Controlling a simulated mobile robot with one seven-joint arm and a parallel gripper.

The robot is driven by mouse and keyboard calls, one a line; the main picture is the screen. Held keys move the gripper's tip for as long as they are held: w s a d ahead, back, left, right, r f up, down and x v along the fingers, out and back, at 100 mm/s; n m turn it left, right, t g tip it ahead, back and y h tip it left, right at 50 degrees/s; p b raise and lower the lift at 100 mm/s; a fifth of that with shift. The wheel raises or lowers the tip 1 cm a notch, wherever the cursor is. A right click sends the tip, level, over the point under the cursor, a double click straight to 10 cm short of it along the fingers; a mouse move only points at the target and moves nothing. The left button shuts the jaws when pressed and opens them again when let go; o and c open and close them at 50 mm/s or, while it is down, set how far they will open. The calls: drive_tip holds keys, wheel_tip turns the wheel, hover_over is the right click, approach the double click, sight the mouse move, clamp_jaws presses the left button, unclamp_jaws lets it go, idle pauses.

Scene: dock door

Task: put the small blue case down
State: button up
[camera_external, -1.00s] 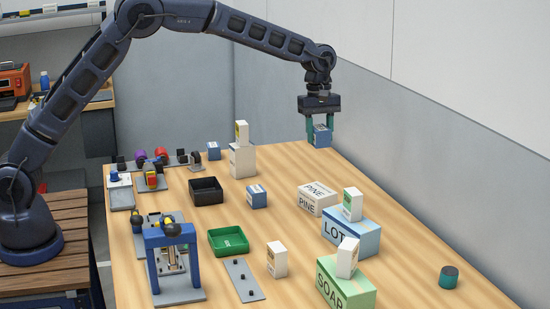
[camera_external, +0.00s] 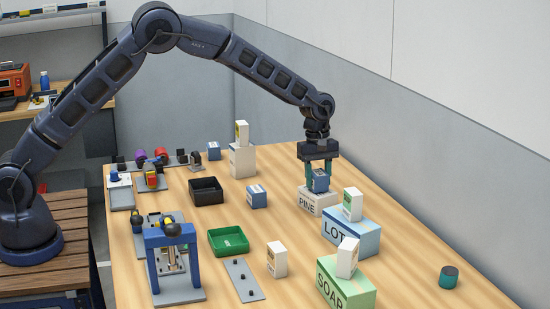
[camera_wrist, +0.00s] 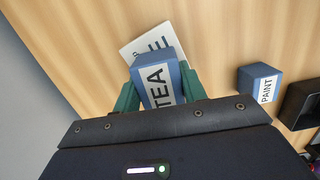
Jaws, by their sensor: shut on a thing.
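My gripper (camera_external: 319,187) has its teal fingers shut on the small blue case (camera_external: 321,182), at the right side of the table. In the wrist view the case (camera_wrist: 156,76) shows a white label reading TEA and sits between both fingers. The case is right over the white PINE box (camera_external: 313,204), whose top it partly hides. The PINE box also shows past the case in the wrist view (camera_wrist: 140,46). I cannot tell whether the case touches the box top.
A blue LOTION-like box (camera_external: 350,236) with a white carton (camera_external: 353,204) on it stands close in front. Another blue case (camera_external: 257,197), labelled PAINT in the wrist view (camera_wrist: 262,84), and a black tray (camera_external: 206,191) lie left.

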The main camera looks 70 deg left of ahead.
drive_tip(key=shift+f, duration=0.15)
drive_tip(key=o, duration=1)
